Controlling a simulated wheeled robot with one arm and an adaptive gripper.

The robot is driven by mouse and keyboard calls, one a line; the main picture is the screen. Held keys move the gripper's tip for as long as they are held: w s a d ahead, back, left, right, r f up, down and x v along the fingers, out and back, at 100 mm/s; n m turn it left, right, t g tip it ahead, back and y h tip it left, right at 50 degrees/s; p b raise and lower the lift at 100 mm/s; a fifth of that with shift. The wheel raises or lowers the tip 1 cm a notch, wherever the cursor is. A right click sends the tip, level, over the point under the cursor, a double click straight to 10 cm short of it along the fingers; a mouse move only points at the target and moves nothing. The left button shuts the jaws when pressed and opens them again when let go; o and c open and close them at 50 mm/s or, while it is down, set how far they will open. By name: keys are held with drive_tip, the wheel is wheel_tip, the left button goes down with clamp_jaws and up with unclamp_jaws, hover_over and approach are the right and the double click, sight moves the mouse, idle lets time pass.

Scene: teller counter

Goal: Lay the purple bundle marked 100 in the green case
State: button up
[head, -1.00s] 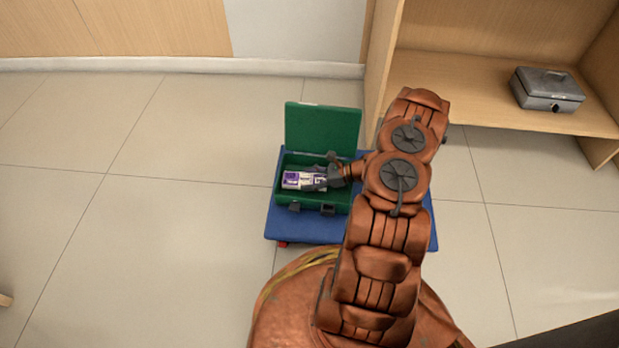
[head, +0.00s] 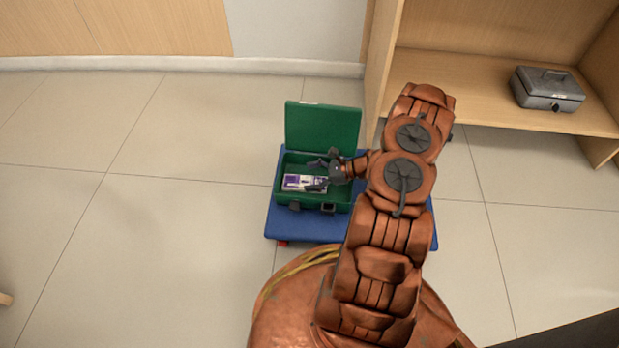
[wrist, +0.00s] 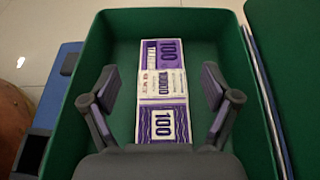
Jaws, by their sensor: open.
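The purple bundle marked 100 (wrist: 163,118) lies flat inside the green case, with a pale band around its middle. It also shows in the head view (head: 300,183), partly covered by my gripper. The green case (head: 322,128) is open with its lid standing up at the back, and its wall shows in the wrist view (wrist: 75,112). My gripper (wrist: 162,88) is open, its fingers apart on either side of the bundle and seemingly above it. In the head view my gripper (head: 318,175) reaches into the case from the right.
The case stands on a blue platform (head: 300,228) on the tiled floor. A grey cash box (head: 547,90) sits on a wooden shelf (head: 470,90) at the right. The floor to the left is clear.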

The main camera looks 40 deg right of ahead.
drive_tip(key=p+v, duration=0.4)
drive_tip(key=v, duration=0.7)
drive_tip(key=shift+r, duration=0.1)
drive_tip(key=a+r+n+g, duration=1)
drive_tip(key=a+r+n, duration=0.3)
drive_tip(key=a+r, duration=0.95)
drive_tip(key=s+a+r+n+g+h, duration=0.3)
drive_tip(key=s+a+r+n+h, duration=0.1)
drive_tip(key=s+a+r+n, duration=0.45)
drive_tip(key=s+d+r+n+h, duration=0.1)
drive_tip(key=s+r+n+h, duration=0.1)
drive_tip(key=s, duration=0.6)
drive_tip(key=s+d+r+n+h, duration=0.1)
drive_tip(key=s+r+n+h, duration=0.1)
drive_tip(key=s, duration=0.5)
drive_tip(key=shift+s+r+n+t+h, duration=0.3)
drive_tip(key=shift+s+n+h, duration=0.15)
drive_tip(key=shift+h, duration=0.65)
